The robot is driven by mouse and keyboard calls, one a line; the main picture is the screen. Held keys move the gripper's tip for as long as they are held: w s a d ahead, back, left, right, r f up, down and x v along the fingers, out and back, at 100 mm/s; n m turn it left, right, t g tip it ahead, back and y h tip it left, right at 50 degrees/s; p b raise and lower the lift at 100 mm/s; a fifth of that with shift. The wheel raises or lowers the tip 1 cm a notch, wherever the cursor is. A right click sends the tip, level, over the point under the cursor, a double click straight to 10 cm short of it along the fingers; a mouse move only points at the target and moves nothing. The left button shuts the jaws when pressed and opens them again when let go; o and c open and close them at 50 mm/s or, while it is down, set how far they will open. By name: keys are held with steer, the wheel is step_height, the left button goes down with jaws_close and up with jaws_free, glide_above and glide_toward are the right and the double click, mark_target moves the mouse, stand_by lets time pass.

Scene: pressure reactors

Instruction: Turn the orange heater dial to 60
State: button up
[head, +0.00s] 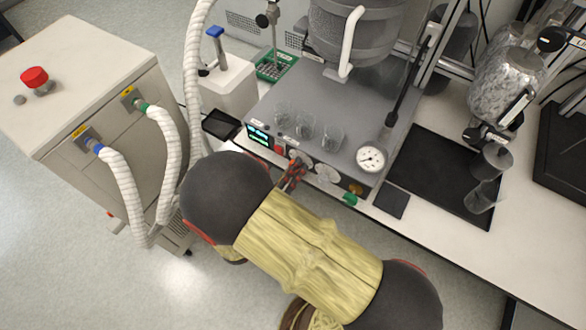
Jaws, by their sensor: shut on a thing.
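The grey reactor base (350,120) stands on the bench, with its control panel along the front edge. A small lit display (259,137) is at the panel's left end; its digits are too small to read. My gripper (297,165) is at the panel front, right of the display, shut on the orange heater dial. The fingers and my arm cover most of the dial, so its pointer and scale cannot be read.
Several glass beakers (306,127) stand on the base above the panel. A hose-fed cabinet (90,90) with a red button stands left. A black tray (440,170) lies right.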

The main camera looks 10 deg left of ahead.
steer(key=m+b, duration=0.4)
steer(key=m, duration=1.8)
steer(key=shift+f, duration=0.15)
stand_by(0.3)
steer(key=o, duration=0.9)
